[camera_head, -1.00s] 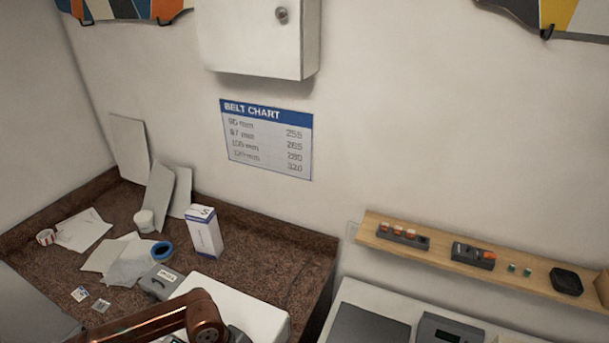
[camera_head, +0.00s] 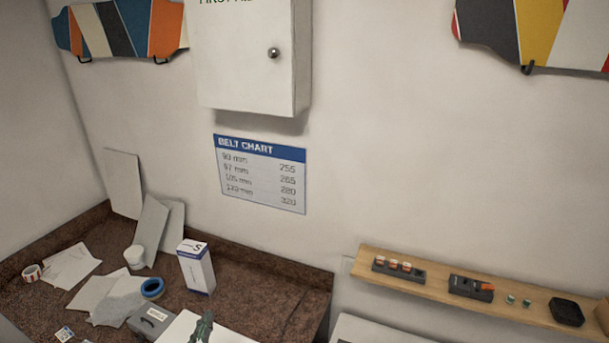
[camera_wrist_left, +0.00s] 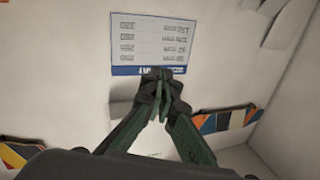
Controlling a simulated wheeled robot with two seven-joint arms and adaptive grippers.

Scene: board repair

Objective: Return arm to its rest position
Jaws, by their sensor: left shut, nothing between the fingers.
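My left gripper (camera_head: 202,326) shows only as a dark green tip at the bottom edge of the head view, in front of the white surface on the brown counter. In the left wrist view the left gripper (camera_wrist_left: 160,92) has its fingers together with nothing between them. It points toward the wall, just under the upside-down belt chart (camera_wrist_left: 153,42). My left arm links are out of the head view. My right gripper is not in view.
A wooden shelf (camera_head: 420,285) with small parts is at right. A white cabinet (camera_head: 250,60) hangs above the belt chart (camera_head: 260,174). The wall between is clear.

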